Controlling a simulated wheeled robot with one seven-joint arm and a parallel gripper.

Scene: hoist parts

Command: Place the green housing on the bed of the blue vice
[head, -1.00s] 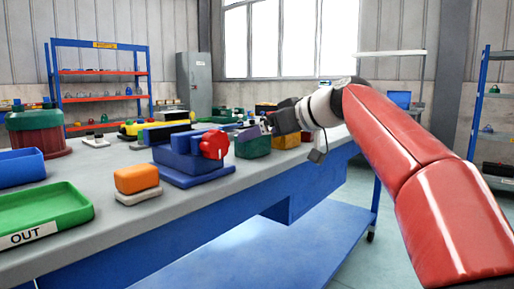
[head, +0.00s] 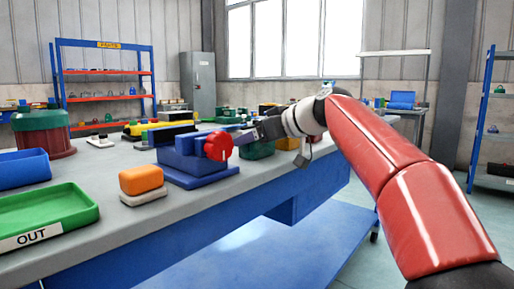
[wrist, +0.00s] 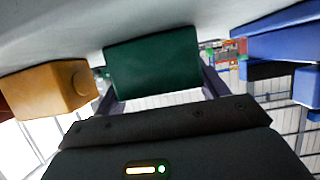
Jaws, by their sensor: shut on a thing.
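The green housing (head: 258,151) is at the bench's right edge, partly hidden behind my gripper (head: 248,138). In the wrist view the green housing (wrist: 155,65) sits between both fingers, and my gripper (wrist: 160,84) is shut on it. I cannot tell whether it still touches the bench. The blue vice (head: 188,162), with a red handwheel (head: 218,146), stands just left of it in the head view. Blue parts, likely the vice (wrist: 280,42), show at the right of the wrist view.
A yellow housing (wrist: 48,88) is close beside the green one; it also shows in the head view (head: 288,143). An orange block (head: 141,179) on a pale base, a green OUT tray (head: 88,214) and a blue bin (head: 20,172) stand left of the vice.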

